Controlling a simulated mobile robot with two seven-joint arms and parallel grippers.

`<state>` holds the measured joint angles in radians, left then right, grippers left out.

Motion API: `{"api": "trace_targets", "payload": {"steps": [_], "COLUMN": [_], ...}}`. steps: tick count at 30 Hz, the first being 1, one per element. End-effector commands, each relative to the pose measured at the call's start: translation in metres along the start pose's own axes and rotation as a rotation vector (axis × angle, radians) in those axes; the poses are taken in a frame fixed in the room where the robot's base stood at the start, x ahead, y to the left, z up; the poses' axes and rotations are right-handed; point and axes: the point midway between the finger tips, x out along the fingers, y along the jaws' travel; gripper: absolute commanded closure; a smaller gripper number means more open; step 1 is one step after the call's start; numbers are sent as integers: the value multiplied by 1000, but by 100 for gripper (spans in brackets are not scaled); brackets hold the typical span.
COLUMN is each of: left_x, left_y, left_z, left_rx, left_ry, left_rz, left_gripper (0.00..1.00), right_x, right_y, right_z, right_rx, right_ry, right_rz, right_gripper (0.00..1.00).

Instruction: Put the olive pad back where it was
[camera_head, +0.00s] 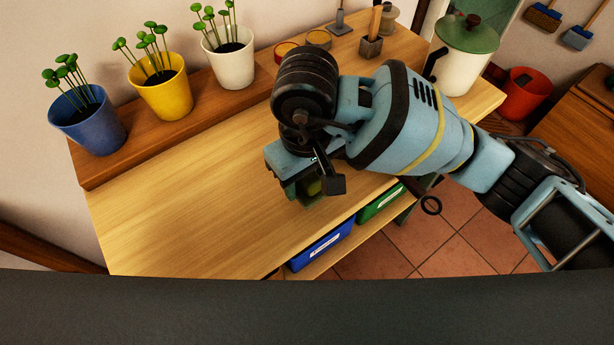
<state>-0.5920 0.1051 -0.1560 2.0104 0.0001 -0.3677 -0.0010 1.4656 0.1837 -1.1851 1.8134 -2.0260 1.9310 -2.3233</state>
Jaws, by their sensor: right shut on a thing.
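My right gripper (318,187) reaches in from the right, over the front part of the wooden table near its right end. My left gripper is not in view.
Blue (88,120), yellow (162,88) and white (229,58) pots with seedlings stand on the raised back shelf (150,141). The tabletop (190,205) is clear left of my gripper. Blue (321,244) and green (380,204) bins sit below. A lidded pot (462,70) stands at right.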

Motion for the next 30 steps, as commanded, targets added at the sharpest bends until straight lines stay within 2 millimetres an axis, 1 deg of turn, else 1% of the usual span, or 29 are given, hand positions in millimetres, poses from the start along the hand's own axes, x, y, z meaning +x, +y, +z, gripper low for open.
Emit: {"api": "trace_targets", "payload": {"steps": [3,8,11,12,15,18,30], "left_x": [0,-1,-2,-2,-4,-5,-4], "left_y": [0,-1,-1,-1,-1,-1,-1], "left_z": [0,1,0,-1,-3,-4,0], "left_rx": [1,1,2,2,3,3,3], "left_ry": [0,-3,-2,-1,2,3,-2], "left_rz": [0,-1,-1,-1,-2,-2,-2], "left_gripper": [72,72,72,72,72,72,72], "right_x": [0,1,1,9,23,32,39], "right_y": [4,6,12,10,10,10,11], "right_z": [-6,-7,-14,-12,-12,-12,-13], "right_rx": [0,-1,3,-1,0,-1,-2], "right_ry": [1,1,1,-2,-1,1,2], "right_rz": [-1,-1,-1,-3,-2,-1,0], "right_gripper": [83,83,83,83,83,83,83]}}
